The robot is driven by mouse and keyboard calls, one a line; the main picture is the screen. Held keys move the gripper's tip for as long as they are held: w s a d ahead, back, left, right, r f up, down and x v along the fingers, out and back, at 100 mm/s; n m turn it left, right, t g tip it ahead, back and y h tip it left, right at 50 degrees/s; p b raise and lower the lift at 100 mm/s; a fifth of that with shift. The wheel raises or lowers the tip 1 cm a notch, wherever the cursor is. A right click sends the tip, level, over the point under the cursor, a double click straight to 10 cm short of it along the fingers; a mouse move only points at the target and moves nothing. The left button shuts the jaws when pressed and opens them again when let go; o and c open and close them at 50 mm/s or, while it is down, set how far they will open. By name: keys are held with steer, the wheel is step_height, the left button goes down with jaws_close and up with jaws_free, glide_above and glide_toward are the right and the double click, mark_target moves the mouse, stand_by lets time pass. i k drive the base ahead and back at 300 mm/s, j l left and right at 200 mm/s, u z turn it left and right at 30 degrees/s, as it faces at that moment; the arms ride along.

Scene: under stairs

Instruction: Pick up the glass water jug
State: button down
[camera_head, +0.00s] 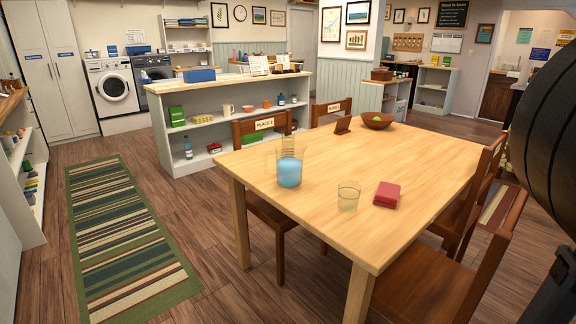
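The glass water jug (289,170) stands upright on the wooden table (350,222), near its left edge. It is clear glass and looks partly filled with blue liquid. My gripper is not in view. A dark, rounded part at the right edge seems to be part of my arm, and it hides some of the right side of the room.
A drinking glass (348,196) and a red folded item (387,194) lie right of the jug. A bowl (377,121) and a small dark stand (343,125) are at the back. Chairs surround the table. Open floor with a striped rug (122,235) lies left.

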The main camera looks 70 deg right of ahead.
mark_target(289, 156)
steer(key=j+z, duration=0.15)
steer(key=z, duration=1.45)
steer(key=i+z, duration=0.1)
steer(key=z, duration=0.15)
steer(key=j+z, duration=0.3)
steer(key=j, duration=0.15)
steer(key=i+j+z, duration=0.1)
steer(key=j+z, duration=0.25)
steer(key=j+u, duration=0.1)
steer(key=j, duration=0.65)
steer(key=j+u, duration=0.1)
steer(key=j, duration=0.6)
steer(key=i, duration=0.05)
